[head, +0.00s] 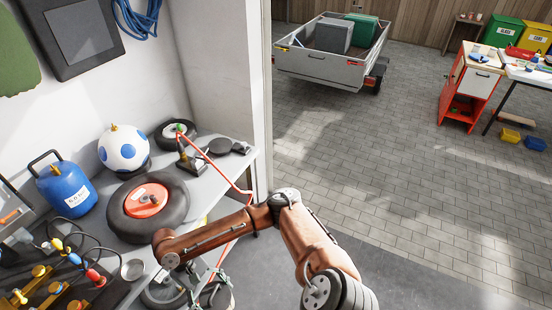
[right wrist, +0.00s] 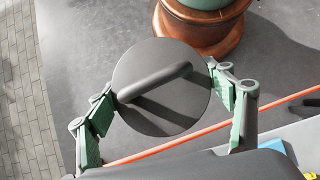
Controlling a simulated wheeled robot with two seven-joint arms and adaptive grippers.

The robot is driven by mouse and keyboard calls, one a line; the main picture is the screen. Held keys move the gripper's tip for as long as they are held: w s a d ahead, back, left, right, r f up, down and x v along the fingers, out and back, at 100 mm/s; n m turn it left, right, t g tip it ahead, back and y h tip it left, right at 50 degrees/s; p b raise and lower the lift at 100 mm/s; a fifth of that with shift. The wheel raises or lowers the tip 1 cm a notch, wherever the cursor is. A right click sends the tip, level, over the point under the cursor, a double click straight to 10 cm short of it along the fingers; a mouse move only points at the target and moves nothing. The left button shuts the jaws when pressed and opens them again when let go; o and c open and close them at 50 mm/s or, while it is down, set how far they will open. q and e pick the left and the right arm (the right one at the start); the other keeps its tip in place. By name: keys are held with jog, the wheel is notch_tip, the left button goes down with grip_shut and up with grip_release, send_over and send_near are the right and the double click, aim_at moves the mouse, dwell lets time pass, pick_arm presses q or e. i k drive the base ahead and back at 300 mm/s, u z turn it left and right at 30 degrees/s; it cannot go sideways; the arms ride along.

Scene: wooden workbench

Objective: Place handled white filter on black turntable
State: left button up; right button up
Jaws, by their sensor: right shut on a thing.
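My right gripper (right wrist: 165,86) has its two green fingers closed on opposite sides of a round dark grey disc (right wrist: 150,112). A bar-like shape, perhaps a handle or its shadow, crosses the disc's face. I see no plainly white filter; the held disc looks dark here. My left gripper is not in view.
The bench (head: 205,192) carries a tyre with a red hub (head: 148,200), a blue canister (head: 66,188) and a spotted white ball (head: 123,148). A red hose (head: 228,179) runs over the bench edge.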

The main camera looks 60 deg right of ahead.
aim_at(221, 146)
jog(key=z, duration=0.9)
jog(key=i, duration=0.3)
jog(key=z, duration=0.05)
